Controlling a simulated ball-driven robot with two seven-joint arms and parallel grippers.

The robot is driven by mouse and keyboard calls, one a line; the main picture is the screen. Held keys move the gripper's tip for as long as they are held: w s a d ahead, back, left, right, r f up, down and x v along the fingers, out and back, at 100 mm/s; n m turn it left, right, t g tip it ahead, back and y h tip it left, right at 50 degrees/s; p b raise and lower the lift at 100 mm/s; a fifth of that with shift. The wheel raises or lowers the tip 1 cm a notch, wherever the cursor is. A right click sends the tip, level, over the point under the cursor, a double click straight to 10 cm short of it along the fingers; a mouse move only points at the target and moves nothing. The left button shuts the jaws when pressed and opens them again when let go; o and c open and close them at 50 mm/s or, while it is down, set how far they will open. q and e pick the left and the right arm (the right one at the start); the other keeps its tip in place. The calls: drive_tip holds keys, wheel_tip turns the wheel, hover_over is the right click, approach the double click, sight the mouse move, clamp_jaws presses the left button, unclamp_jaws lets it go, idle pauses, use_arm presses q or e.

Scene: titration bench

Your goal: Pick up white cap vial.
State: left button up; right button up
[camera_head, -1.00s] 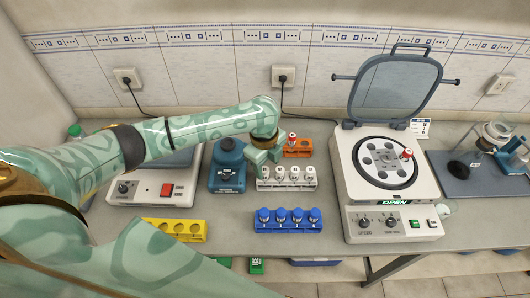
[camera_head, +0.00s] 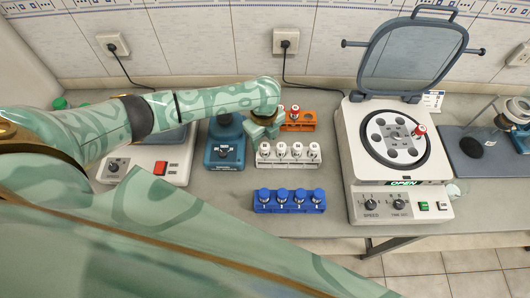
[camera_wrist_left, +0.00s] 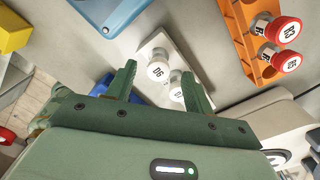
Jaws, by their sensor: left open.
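Several white cap vials (camera_head: 297,150) stand upright in a row in a white rack (camera_head: 290,164) at the middle of the bench in the head view. My left gripper (camera_head: 262,130) is just behind the left end of this rack. In the left wrist view my left gripper (camera_wrist_left: 157,72) is open. A white cap vial marked 06 (camera_wrist_left: 159,71) shows between its fingers, with a second white cap vial (camera_wrist_left: 176,88) beside it, close to the other finger. I cannot tell how far the fingertips are from the caps. My right gripper is not in view.
An orange rack (camera_head: 307,121) with red cap vials (camera_wrist_left: 281,30) is close behind the white rack. A blue rack (camera_head: 290,208) with blue cap vials stands in front. A blue device (camera_head: 224,150) is at left, an open-lidded centrifuge (camera_head: 350,150) at right.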

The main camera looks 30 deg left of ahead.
sight(265, 146)
use_arm(q)
drive_tip(key=f, duration=0.2)
drive_tip(key=f+b, duration=0.1)
drive_tip(key=f, duration=0.2)
drive_tip(key=shift+s+d, duration=0.15)
drive_tip(key=shift+d, duration=0.05)
drive_tip(key=shift+r, duration=0.1)
drive_tip(key=c, duration=1.1)
drive_tip(key=shift+o, duration=0.2)
